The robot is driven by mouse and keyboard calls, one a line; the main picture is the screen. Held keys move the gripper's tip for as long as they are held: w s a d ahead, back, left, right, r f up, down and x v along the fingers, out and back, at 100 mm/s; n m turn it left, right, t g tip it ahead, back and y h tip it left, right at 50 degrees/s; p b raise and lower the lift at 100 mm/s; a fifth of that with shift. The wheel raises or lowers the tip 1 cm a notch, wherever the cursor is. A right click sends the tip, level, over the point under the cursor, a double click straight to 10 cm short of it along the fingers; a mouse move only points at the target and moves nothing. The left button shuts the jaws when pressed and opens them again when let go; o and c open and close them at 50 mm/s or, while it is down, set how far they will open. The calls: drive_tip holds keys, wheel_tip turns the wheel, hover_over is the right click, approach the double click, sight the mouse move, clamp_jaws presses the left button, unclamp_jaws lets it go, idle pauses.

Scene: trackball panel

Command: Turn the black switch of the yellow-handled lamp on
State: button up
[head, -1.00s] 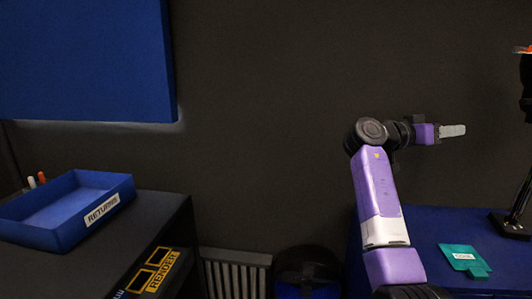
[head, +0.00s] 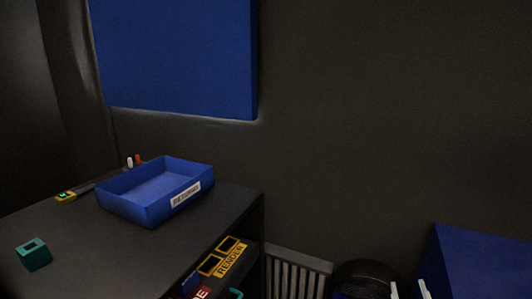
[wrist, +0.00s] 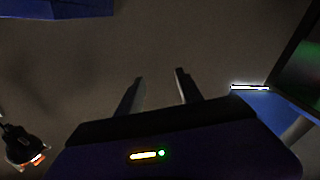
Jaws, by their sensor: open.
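No lamp with a yellow handle and no black switch can be made out in either current view. In the wrist view, a dark object with an orange and white part (wrist: 24,150) shows at the lower left; it is too dark to name surely. My gripper (wrist: 159,76) is open and empty, its two fingers apart in front of a plain dark surface. In the head view, two pale tips, likely of my gripper (head: 409,289), show at the bottom edge beside a blue surface (head: 480,265).
A dark desk (head: 110,250) at left holds a blue returns tray (head: 150,208), a teal block (head: 34,255) and a small yellow-and-dark item (head: 66,197). A blue panel (head: 175,55) hangs above. A grey slatted radiator (head: 297,272) and a round black object (head: 366,278) stand right of the desk.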

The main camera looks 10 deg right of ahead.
drive_tip(key=s+a+g+y, duration=0.1)
drive_tip(key=s+a, duration=0.4)
drive_tip(key=s, duration=0.7)
drive_tip(key=s+a+f+y, duration=0.1)
drive_tip(key=s+a+y, duration=0.2)
drive_tip(key=s, duration=1)
drive_tip(key=s+a+f+g+y+p, duration=0.1)
drive_tip(key=s+a+y, duration=0.1)
drive_tip(key=s+a, duration=0.6)
drive_tip(key=s, duration=0.4)
drive_tip(key=shift+s+f+g+y, duration=0.25)
drive_tip(key=shift+g+y, duration=0.05)
